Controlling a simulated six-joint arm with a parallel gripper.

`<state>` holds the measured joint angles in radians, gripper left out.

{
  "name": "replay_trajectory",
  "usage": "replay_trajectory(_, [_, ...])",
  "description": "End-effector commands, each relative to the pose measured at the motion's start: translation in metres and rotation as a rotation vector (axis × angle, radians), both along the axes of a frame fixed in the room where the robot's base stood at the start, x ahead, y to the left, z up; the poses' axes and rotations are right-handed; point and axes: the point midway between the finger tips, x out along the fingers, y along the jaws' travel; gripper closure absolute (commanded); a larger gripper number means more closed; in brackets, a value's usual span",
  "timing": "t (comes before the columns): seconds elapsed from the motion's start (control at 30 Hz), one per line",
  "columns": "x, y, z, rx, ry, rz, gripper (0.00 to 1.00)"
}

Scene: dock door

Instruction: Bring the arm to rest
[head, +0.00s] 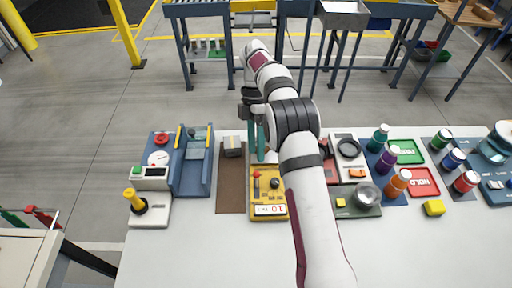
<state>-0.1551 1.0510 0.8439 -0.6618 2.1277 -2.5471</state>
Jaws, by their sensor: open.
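My gripper (262,142) is near the middle of the picture, with its two long teal fingers pointing down at the back of the white table (225,262). The fingers are apart and nothing shows between them. They are just behind a yellow panel (268,210) and to the right of a small grey block (232,147) on a brown mat. Whether the fingertips touch anything, I cannot tell. My white arm reaches from the bottom edge up over the table and hides part of its middle.
A blue-grey fixture (193,162) and a device with a yellow knob (135,201) stand at the left. The table's front is clear. A conveyor stands behind.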

Motion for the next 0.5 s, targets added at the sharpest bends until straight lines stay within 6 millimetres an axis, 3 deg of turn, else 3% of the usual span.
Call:
replay_trajectory(0.4, [0.001, 0.0, 0.002, 0.001, 0.0, 0.0, 0.45])
replay_trajectory(0.5, [-0.003, -0.003, 0.016, -0.029, -0.014, -0.066, 0.45])
